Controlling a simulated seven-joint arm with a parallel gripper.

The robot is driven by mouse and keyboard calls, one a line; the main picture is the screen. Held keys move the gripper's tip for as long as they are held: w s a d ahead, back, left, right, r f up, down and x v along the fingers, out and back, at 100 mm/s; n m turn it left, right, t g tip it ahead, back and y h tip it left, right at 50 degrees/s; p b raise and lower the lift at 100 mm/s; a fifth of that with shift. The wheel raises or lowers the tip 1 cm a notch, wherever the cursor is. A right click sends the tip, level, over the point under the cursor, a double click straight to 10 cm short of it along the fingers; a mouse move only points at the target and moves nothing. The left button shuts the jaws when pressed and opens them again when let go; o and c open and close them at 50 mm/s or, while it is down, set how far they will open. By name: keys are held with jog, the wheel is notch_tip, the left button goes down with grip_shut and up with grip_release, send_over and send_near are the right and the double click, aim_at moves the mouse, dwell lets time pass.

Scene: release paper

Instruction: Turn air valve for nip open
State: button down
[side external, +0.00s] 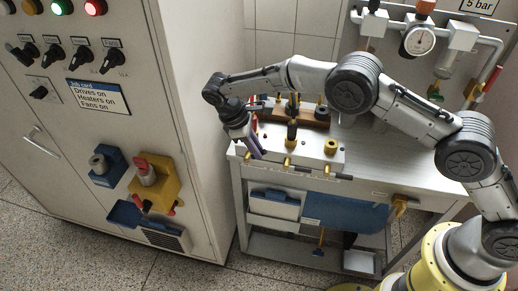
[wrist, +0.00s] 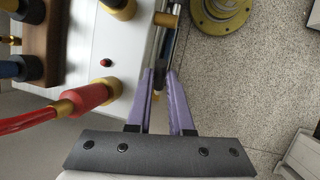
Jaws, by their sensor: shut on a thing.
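A white valve block (side external: 315,152) stands on the bench, with several brass fittings along its front. In the wrist view, a brass fitting (wrist: 166,19) juts from the edge of the white block (wrist: 94,45), and a thin dark-and-silver lever (wrist: 169,45) runs along that edge. My gripper (side external: 258,155) is low at the block's left front. Its purple fingers, also in the wrist view (wrist: 161,72), point along the block's edge and are shut on the lever. The exact contact is small and partly hidden. I cannot read any label naming the nip valve.
A grey cabinet (side external: 200,120) with a yellow switch (side external: 160,190) stands left of the bench. A pressure gauge (side external: 419,40) and piping are at the back right. Open floor (wrist: 260,75) lies right of my fingers.

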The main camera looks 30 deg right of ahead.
jog(key=shift+w+a+r+h, duration=0.1)
jog(key=shift+a+h, duration=0.05)
jog(key=shift+h, duration=0.15)
dwell(0.4)
jog(key=c, duration=1.1)
grip_release()
jog(key=shift+v, duration=3.75)
jog(key=shift+w, duration=0.1)
